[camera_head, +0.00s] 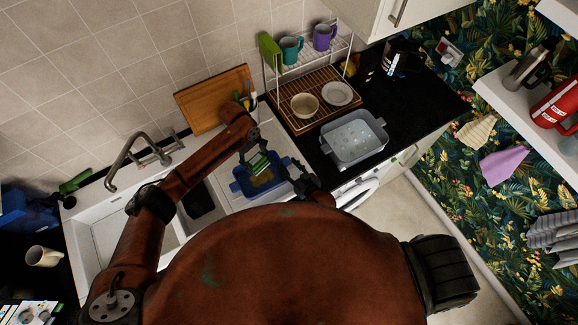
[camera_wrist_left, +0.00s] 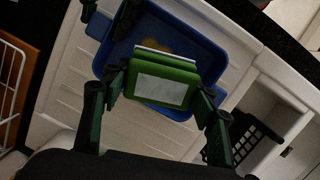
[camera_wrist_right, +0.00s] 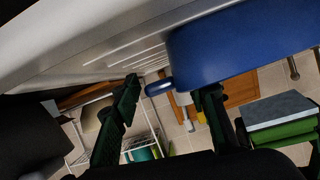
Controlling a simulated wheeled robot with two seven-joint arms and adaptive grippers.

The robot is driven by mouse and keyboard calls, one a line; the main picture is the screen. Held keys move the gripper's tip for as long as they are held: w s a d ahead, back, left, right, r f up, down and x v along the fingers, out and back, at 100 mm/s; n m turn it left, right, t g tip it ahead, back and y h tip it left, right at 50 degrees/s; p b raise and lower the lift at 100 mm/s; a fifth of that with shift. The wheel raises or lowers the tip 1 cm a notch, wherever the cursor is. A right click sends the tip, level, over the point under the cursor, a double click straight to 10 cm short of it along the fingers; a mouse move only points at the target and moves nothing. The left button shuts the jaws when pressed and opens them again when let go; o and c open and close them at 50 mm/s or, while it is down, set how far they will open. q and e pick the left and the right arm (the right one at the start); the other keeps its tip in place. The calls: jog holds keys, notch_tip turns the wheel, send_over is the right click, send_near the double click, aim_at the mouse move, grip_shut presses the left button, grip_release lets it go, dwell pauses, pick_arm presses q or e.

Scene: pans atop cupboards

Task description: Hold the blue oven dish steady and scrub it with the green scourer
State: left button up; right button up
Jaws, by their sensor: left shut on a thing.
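The blue oven dish (camera_head: 240,187) lies on the white draining board, with a yellowish patch (camera_wrist_left: 158,46) on its inner floor. My left gripper (camera_head: 257,158) is shut on the green scourer (camera_wrist_left: 160,85), which has a pale face, and holds it over the dish. I cannot tell whether the scourer touches the dish floor. My right gripper (camera_head: 297,172) is at the dish's right end. In the right wrist view its fingers are apart, with a small blue handle (camera_wrist_right: 158,88) of the dish (camera_wrist_right: 240,45) between them. The fingers do not look closed on it.
The white sink (camera_head: 110,235) and tap (camera_head: 125,160) are left of the dish. A wooden board (camera_head: 205,100) leans on the wall behind. A rack with mugs (camera_head: 323,37), a bowl and a plate, and a grey-blue dish (camera_head: 355,138), stand on the black worktop at right.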

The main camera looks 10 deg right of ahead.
grip_shut()
dwell(0.7)
jog(key=shift+o, duration=1.5)
grip_release()
jog(key=shift+c, duration=0.4)
jog(key=c, duration=0.8)
jog(key=shift+c, duration=1.2)
